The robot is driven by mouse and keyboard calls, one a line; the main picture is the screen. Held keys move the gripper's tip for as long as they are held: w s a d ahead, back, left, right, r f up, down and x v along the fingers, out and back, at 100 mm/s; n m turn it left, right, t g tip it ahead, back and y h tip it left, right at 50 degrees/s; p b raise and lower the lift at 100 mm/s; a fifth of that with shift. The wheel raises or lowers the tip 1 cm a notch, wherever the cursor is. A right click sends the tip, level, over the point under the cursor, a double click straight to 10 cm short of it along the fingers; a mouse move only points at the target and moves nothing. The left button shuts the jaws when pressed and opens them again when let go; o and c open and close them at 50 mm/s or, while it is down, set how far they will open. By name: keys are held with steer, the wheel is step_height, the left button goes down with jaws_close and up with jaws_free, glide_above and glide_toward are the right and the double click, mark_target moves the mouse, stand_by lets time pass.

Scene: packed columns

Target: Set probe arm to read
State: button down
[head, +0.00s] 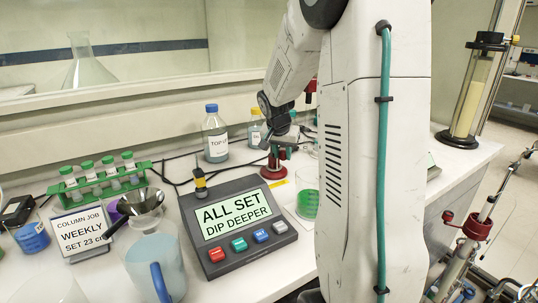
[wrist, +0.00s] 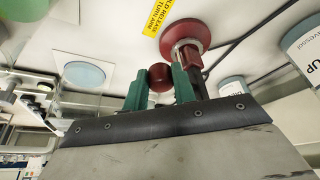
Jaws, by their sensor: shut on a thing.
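The probe stand's round dark-red base (head: 273,172) stands on the bench behind the meter, with a short post rising from it. It also shows in the wrist view (wrist: 186,36) at the upper middle. My gripper (wrist: 160,86) has green fingers on either side of a dark-red ball knob (wrist: 159,76), and is shut on it beside the post. In the head view my gripper (head: 283,148) is small, just above the base. My arm hides much of the probe arm. The grey meter (head: 240,228) reads "ALL SET DIP DEEPER".
A beaker of green liquid (head: 307,204) stands right of the meter, close to my arm. A yellow label (wrist: 165,14) lies by the base. A blue-capped bottle (head: 215,138), green-capped tube rack (head: 100,185) and jug (head: 155,262) stand left. A tall column (head: 475,90) stands right.

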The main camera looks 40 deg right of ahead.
steer(key=shift+w+d+r, duration=0.1)
steer(key=shift+w+r, duration=0.05)
steer(key=shift+r, duration=0.05)
steer(key=c, duration=1.1)
jaws_free()
steer(key=shift+f, duration=0.1)
steer(key=shift+v, duration=3.95)
